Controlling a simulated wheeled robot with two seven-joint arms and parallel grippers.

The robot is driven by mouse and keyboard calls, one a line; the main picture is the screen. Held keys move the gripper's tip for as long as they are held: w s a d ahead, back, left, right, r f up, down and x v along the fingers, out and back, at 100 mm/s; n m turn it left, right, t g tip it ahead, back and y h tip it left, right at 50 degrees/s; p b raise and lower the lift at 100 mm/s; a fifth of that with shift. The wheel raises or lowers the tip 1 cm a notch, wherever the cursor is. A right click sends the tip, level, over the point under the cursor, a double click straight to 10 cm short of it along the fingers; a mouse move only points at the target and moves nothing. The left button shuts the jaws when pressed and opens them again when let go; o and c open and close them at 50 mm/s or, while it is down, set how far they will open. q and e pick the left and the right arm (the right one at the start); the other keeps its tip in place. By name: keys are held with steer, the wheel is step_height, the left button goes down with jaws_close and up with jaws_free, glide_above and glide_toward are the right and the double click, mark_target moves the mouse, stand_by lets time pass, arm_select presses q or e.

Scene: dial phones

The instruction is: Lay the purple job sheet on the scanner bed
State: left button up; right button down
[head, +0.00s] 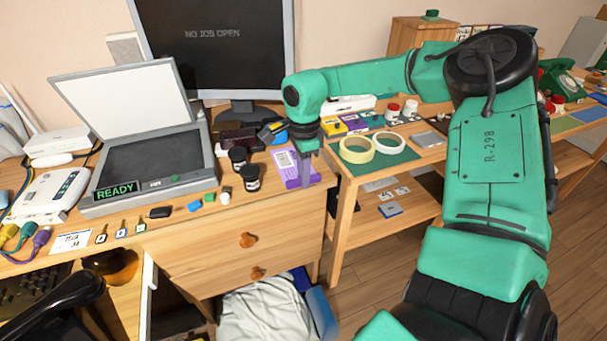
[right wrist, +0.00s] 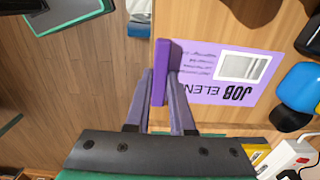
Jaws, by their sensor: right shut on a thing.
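The purple job sheet (head: 288,168) lies near the right front edge of the wooden desk, right of two black jars. In the right wrist view the purple job sheet (right wrist: 205,92) shows a pale photo patch, black lettering and a thick purple edge strip. My right gripper (head: 305,172) is at its right edge. The fingers (right wrist: 163,85) are shut on that strip, one on each side. The grey scanner has its lid (head: 125,97) raised, its dark bed (head: 160,162) bare, and a green READY display (head: 116,190) in front. My left gripper is not in view.
A monitor (head: 215,45) stands behind. A second table with tape rolls (head: 356,150) is to the right.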

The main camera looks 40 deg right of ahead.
steer(key=shift+r+p, duration=1.6)
steer(key=shift+r, duration=0.9)
steer(key=shift+f, duration=0.1)
